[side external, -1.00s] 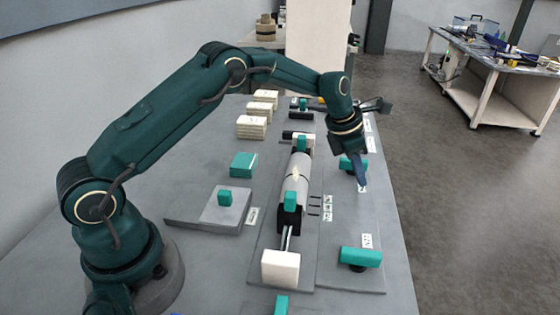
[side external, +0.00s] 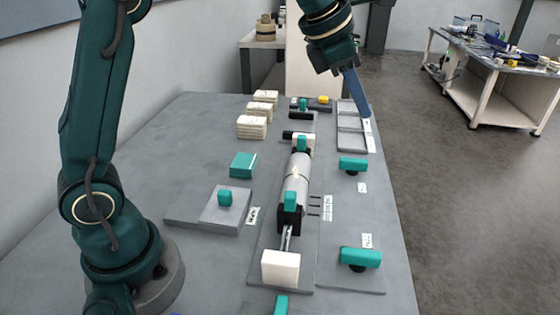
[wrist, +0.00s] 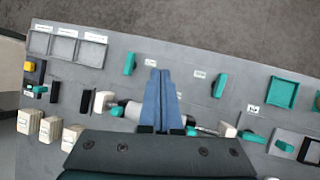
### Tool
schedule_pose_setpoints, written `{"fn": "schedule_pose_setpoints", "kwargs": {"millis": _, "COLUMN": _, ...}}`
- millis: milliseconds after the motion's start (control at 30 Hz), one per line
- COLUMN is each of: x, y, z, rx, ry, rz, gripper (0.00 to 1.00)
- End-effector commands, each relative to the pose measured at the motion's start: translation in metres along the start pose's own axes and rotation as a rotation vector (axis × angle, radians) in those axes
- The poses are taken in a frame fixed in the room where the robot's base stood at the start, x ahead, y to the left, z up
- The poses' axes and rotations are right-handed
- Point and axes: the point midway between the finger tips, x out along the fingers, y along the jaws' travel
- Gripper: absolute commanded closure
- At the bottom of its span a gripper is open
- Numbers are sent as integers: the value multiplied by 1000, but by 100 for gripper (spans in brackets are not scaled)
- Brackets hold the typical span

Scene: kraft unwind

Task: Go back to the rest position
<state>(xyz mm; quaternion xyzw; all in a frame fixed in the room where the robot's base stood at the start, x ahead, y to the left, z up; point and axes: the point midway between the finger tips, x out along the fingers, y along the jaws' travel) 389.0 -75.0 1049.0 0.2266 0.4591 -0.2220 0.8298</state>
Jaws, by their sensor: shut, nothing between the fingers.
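My gripper (side external: 357,95) is raised above the far right part of the grey table (side external: 210,130) in the side view, with its fingers pointing down. Its blue fingers (wrist: 159,100) are together and empty in the wrist view, seen over the roll fixture from above. The upper part of my arm runs out of the top of the side view. A grey roll (side external: 296,178) lies along the fixture in the middle of the table, clear of my gripper.
Two teal handles (side external: 353,164) (side external: 360,257) stand along the right side. A compartment tray (side external: 342,124) lies behind them. Cream stacks (side external: 252,127) and a teal block (side external: 243,165) sit left of the roll. A yellow button (side external: 323,99) is at the back. The air around my gripper is clear.

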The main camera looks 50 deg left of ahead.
Motion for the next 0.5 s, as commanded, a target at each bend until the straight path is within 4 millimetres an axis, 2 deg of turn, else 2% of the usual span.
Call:
{"fn": "schedule_pose_setpoints", "kwargs": {"millis": 33, "x": -18, "y": -5, "z": -5, "rx": 75, "ry": -12, "rz": 19, "gripper": 100}}
{"fn": "schedule_pose_setpoints", "kwargs": {"millis": 200, "x": -58, "y": -25, "z": -32, "rx": 403, "ry": -13, "rz": 68, "gripper": 100}}
{"fn": "schedule_pose_setpoints", "kwargs": {"millis": 400, "x": -86, "y": -54, "z": -78, "rx": 891, "ry": 26, "rz": 114, "gripper": 100}}
{"fn": "schedule_pose_setpoints", "kwargs": {"millis": 500, "x": -90, "y": -69, "z": -105, "rx": 1159, "ry": 59, "rz": 120, "gripper": 100}}
